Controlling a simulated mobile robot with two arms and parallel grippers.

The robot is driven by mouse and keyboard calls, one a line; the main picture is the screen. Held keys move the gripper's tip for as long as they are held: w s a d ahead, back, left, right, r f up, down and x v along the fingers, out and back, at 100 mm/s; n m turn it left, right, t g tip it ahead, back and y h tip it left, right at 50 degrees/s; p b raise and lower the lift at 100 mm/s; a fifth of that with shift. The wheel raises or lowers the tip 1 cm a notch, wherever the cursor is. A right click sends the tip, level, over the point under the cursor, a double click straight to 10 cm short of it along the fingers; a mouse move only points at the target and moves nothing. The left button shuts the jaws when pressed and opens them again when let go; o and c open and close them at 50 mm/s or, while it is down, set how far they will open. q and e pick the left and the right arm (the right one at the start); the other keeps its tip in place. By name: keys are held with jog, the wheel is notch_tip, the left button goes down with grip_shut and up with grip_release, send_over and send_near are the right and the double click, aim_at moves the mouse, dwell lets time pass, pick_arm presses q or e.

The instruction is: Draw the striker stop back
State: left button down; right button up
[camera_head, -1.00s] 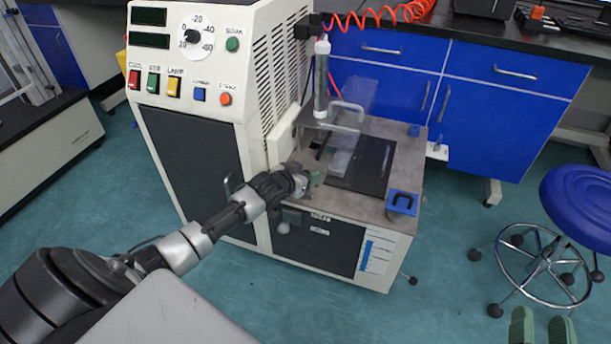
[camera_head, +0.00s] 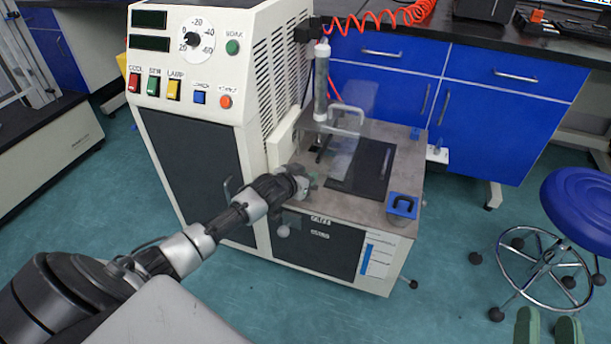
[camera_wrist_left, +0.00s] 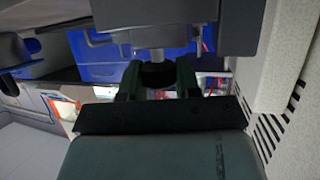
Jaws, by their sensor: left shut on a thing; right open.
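My left gripper (camera_head: 308,182) is at the near left edge of the machine's grey top plate (camera_head: 375,206), beside the white cabinet. In the left wrist view my left gripper (camera_wrist_left: 158,82) has its dark green fingers closed on a dark rounded piece (camera_wrist_left: 157,74), which seems to be the striker stop. A grey metal part stands right above it in that view. In the head view the gripper hides the piece, so how far it is drawn out cannot be told. My right gripper is not in view.
A clear guard with a pale handle (camera_head: 348,112) and an upright clear tube (camera_head: 321,85) stand behind the gripper. A blue block (camera_head: 403,205) sits at the plate's right corner. The cabinet's vented wall (camera_wrist_left: 283,100) is close on the right in the wrist view.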

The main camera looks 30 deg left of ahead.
pick_arm(q)
jog(key=shift+w+d+r+p, duration=0.1)
jog(key=shift+d+p, duration=0.35)
jog(key=shift+p, duration=0.3)
jog(key=shift+d, duration=0.1)
pick_arm(e)
jog(key=f+g, duration=0.1)
jog(key=f+g+h, duration=0.1)
jog(key=f+g, duration=0.2)
jog(key=f, duration=0.1)
jog(key=shift+s+d, duration=0.1)
jog(key=shift+d, duration=0.3)
pick_arm(q)
jog(key=c, duration=0.8)
grip_release()
jog(key=shift+w+d, duration=0.1)
pick_arm(e)
jog(key=shift+d, duration=0.1)
